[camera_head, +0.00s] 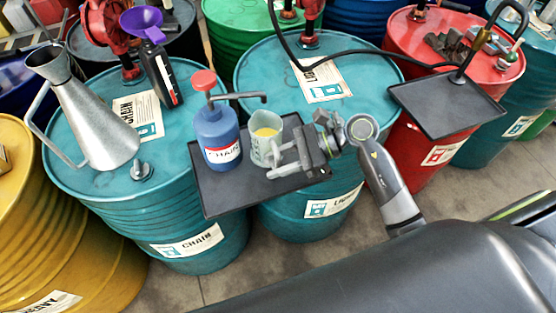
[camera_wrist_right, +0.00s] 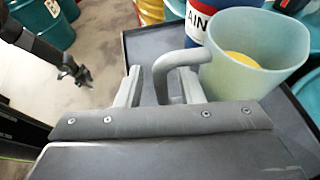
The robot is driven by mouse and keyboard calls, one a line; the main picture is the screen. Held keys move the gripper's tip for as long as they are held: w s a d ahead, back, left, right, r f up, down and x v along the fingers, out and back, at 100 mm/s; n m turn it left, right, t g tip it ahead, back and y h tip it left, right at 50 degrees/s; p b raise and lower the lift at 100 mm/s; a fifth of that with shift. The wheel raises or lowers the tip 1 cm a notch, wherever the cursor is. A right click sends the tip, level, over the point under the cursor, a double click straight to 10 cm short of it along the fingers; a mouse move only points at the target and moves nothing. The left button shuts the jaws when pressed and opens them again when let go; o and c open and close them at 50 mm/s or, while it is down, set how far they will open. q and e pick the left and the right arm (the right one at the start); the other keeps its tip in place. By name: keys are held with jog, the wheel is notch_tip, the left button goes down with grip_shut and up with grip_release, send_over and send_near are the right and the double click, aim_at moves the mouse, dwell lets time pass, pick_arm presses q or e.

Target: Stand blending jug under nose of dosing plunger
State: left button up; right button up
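The blending jug (camera_head: 262,152), translucent with yellow liquid inside, stands on the black tray beside the dosing plunger. The plunger is a blue bottle (camera_head: 218,135) with a red pump head (camera_head: 203,80). Its dark nose (camera_head: 240,96) reaches right, its tip appearing above the jug's rim. My right gripper (camera_head: 278,159) is at the jug's right side. In the right wrist view its open fingers (camera_wrist_right: 160,88) stand either side of the jug's grey handle (camera_wrist_right: 170,62), with a visible gap. My left gripper (camera_wrist_right: 80,75) is small at the left there, too small to read.
The black tray (camera_head: 222,205) overhangs two teal drums. A metal oil can (camera_head: 100,125) and a dark bottle with purple funnel (camera_head: 160,70) stand on the left drum.

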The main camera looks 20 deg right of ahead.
jog(key=shift+r, duration=0.2)
jog(key=shift+d+f, duration=0.1)
jog(key=shift+d, duration=0.2)
jog(key=b+v, duration=0.4)
jog(key=v, duration=0.7)
jog(key=shift+d, duration=0.2)
jog(key=shift+s+a, duration=0.1)
